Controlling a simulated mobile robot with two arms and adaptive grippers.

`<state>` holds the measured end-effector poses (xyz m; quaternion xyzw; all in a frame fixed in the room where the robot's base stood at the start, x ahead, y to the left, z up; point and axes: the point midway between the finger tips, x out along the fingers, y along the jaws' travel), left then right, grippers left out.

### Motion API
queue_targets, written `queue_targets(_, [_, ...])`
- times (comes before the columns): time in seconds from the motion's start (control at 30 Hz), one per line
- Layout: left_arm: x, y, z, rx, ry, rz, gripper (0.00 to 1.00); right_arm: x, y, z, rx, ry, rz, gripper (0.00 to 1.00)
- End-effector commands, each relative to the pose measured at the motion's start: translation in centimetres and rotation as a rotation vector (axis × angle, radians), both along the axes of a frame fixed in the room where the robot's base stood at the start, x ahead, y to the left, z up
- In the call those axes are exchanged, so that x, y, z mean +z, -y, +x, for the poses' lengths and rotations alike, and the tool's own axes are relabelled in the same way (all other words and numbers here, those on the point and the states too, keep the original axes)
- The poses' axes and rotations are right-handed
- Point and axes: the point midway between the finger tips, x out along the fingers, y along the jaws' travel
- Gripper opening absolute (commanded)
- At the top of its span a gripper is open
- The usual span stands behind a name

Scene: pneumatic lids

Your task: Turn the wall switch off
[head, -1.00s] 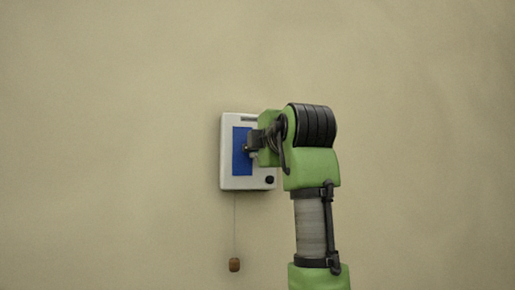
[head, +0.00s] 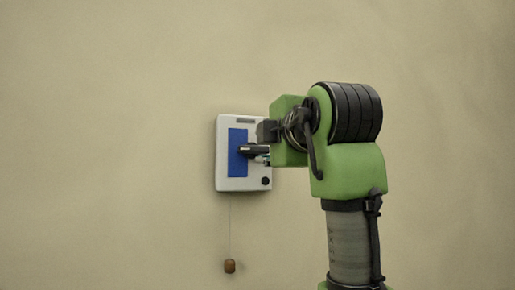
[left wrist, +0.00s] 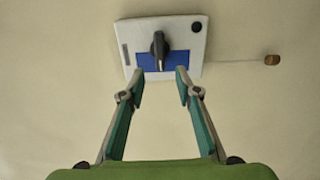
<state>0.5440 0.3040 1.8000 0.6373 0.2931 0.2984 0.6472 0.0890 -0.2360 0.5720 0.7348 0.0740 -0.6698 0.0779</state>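The wall switch is a white box (head: 223,165) with a blue panel (head: 236,160) and a dark lever (head: 252,150). In the head view the lever lies sideways across the panel. The left wrist view shows the same white box (left wrist: 192,47), blue panel (left wrist: 182,60) and dark lever (left wrist: 158,48) from the front. My left gripper (left wrist: 159,73) is open, its teal-padded fingertips apart and just short of the lever, one towards each side. In the head view my left gripper (head: 264,146) is right of the panel, partly hidden by its own wrist. My right gripper is out of view.
A small black button (head: 265,181) is at the box's lower right corner. A brown weight (head: 229,267) hangs on a thin cord below the box. The bare beige wall (head: 100,120) around it is clear.

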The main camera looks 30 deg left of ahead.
Motion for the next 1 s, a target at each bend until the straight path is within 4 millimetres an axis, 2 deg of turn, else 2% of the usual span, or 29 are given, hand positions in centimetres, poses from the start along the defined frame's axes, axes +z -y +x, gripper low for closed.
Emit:
queue_targets(0.2, [0.0, 1.9, -1.6, 0.000, -0.001, -0.001, 0.31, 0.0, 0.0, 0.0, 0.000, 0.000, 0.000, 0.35])
queue_targets(0.77, [0.0, 2.1, -1.8, 0.001, -0.001, 0.000, 0.31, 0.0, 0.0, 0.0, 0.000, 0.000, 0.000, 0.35])
queue_targets(0.87, [-0.7, 2.2, -1.0, -0.003, -0.025, 0.017, 0.31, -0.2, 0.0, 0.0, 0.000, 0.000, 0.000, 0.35])
queue_targets(0.97, [-3.1, 2.5, 2.1, -0.021, -0.105, 0.084, 0.31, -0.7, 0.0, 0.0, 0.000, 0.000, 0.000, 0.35])
queue_targets(1.0, [-4.6, 2.8, 3.9, -0.033, -0.153, 0.125, 0.31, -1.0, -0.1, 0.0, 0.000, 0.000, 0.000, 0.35])
